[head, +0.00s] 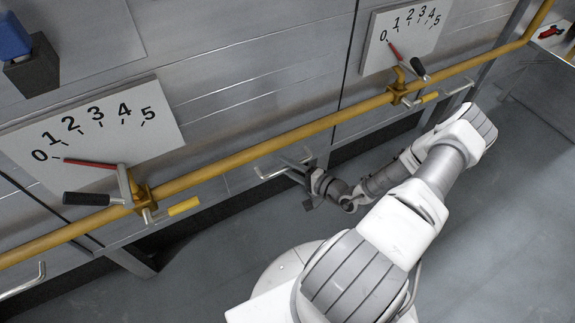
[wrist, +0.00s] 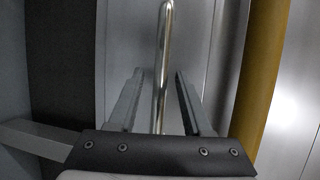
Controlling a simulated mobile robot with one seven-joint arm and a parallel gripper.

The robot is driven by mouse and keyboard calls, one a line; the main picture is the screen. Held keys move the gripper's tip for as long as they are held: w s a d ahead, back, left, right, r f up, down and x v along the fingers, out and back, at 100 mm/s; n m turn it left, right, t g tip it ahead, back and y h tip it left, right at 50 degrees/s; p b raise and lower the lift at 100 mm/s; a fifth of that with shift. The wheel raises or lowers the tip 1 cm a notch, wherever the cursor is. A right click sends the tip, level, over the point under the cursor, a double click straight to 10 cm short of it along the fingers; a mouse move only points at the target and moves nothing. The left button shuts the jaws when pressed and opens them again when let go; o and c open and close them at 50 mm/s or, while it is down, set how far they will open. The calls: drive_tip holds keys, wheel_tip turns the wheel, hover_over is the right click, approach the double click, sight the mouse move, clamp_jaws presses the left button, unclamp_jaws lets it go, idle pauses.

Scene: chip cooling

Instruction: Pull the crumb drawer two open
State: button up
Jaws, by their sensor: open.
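A drawer front with a bar handle (head: 268,175) is low in the machine's metal face, below the yellow pipe, in the middle of the head view. I take it for crumb drawer two; no label shows. The drawer looks shut. My gripper (head: 296,166) is at this handle. In the wrist view, the handle (wrist: 162,50) is a shiny bar running between the two fingers of my gripper (wrist: 158,82). The fingers are open, one on each side of the bar, with gaps visible. The handle's lower end is hidden behind the gripper body.
A yellow pipe (head: 250,153) runs across the face above the drawers. Two dial plates, left (head: 150,140) and right (head: 430,35), have red pointers near 0. Other handles show at far left (head: 24,284) and right (head: 458,88). The grey floor (head: 215,270) in front is clear.

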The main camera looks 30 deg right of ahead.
drive_tip(key=shift+c, duration=0.2)
clamp_jaws()
idle(1.2)
